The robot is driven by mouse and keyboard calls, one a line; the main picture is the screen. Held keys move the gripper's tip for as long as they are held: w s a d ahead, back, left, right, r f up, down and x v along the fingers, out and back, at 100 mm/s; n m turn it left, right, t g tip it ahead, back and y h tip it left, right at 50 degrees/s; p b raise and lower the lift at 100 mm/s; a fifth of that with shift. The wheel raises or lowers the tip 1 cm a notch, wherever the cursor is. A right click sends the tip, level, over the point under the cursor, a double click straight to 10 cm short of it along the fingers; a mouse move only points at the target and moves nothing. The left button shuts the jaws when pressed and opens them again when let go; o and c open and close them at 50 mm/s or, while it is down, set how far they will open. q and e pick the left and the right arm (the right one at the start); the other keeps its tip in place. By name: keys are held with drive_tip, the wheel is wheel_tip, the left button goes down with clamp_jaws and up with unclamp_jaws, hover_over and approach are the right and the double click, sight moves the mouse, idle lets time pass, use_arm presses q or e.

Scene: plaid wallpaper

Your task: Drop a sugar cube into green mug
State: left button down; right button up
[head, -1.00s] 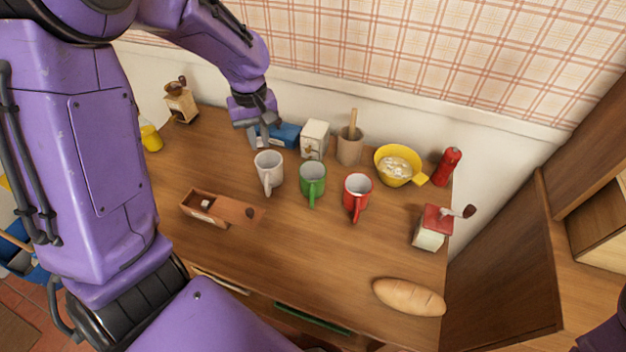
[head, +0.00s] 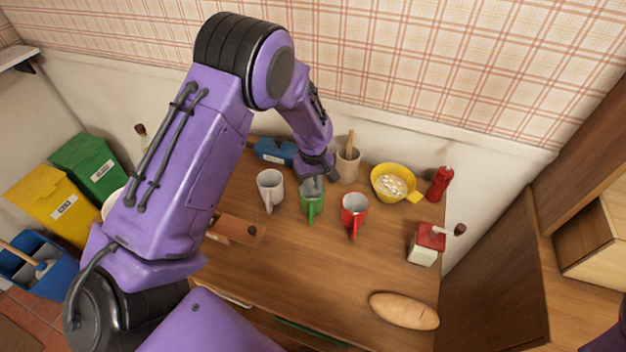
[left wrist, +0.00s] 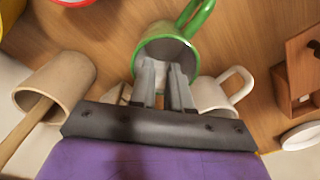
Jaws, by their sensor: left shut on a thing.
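The green mug (head: 311,203) stands upright on the wooden table between a white mug (head: 270,190) and a red mug (head: 354,214). My left gripper (head: 315,183) is over the green mug's opening, fingers pointing down. In the left wrist view my left gripper (left wrist: 167,84) reaches to the mouth of the green mug (left wrist: 140,62), whose handle points away. It is shut on a small whitish thing between the fingertips, which looks like a sugar cube (left wrist: 160,72); the fingers partly hide it. My right gripper is not in view.
A wooden box (head: 236,229) lies left of the mugs, partly behind my arm. A beige pot (head: 347,166), a yellow bowl (head: 378,190) with white contents and a red bottle (head: 440,184) stand behind. Bread (head: 404,310) lies at front right. The front middle of the table is clear.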

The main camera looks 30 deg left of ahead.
use_arm(q)
drive_tip(key=shift+a+f, duration=0.1)
drive_tip(key=shift+f, duration=0.1)
drive_tip(key=shift+f, duration=0.15)
drive_tip(key=shift+f, duration=0.45)
drive_tip(key=c, duration=1.4)
unclamp_jaws()
drive_tip(key=shift+o, duration=0.2)
drive_tip(key=shift+r, duration=0.1)
drive_tip(key=shift+r, duration=0.25)
wheel_tip(320, 180, up, 13)
drive_tip(key=b, duration=0.2)
drive_tip(key=shift+f, duration=0.15)
